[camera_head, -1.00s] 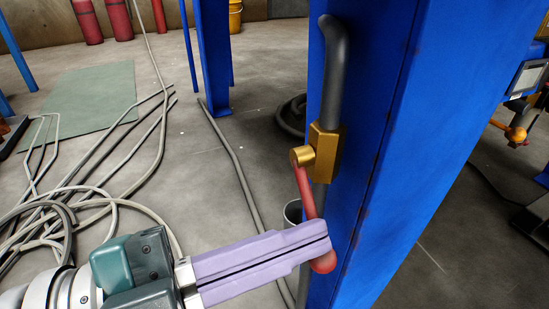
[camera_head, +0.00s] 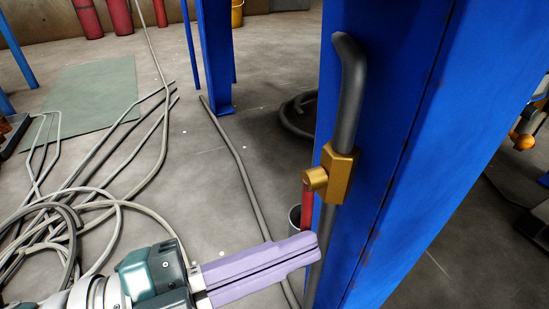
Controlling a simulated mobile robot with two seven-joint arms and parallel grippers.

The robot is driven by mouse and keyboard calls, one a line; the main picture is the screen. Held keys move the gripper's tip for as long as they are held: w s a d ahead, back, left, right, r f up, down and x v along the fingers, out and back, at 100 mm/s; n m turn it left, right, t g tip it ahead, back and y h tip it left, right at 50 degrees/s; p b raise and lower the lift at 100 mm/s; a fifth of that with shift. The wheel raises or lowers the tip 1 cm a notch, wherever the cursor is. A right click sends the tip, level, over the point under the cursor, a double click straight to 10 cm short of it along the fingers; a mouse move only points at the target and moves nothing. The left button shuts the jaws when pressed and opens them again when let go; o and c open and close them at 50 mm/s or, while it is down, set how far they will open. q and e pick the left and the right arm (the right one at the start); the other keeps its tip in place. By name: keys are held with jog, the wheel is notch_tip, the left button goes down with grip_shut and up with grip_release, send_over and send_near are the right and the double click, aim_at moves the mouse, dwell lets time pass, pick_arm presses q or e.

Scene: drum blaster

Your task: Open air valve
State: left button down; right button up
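The air valve has a brass body (camera_head: 338,175) on a dark grey pipe (camera_head: 349,95) that runs down the side of a blue pillar. Its red lever (camera_head: 307,205) hangs from the brass hub, nearly upright in the picture. The lever's lower end is hidden behind the purple fingers of my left gripper (camera_head: 316,245). These fingers lie together with only a thin dark line between them and cross in front of the lever. I cannot tell whether they touch it. My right gripper is not in view.
The blue pillar (camera_head: 410,140) stands close on the right. Loose grey hoses and pipes (camera_head: 110,195) lie on the floor at left, near a green mat (camera_head: 85,98). Red cylinders (camera_head: 88,18) stand at the back.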

pick_arm(q)
jog(key=shift+w+a+f, duration=0.15)
jog(key=shift+w, duration=0.15)
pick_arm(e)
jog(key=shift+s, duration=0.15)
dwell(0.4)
pick_arm(q)
jog(key=p+v, duration=0.4)
jog(key=v, duration=0.6)
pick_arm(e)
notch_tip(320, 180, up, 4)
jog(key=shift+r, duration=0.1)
pick_arm(q)
jog(key=shift+s, duration=0.1)
dwell(1.4)
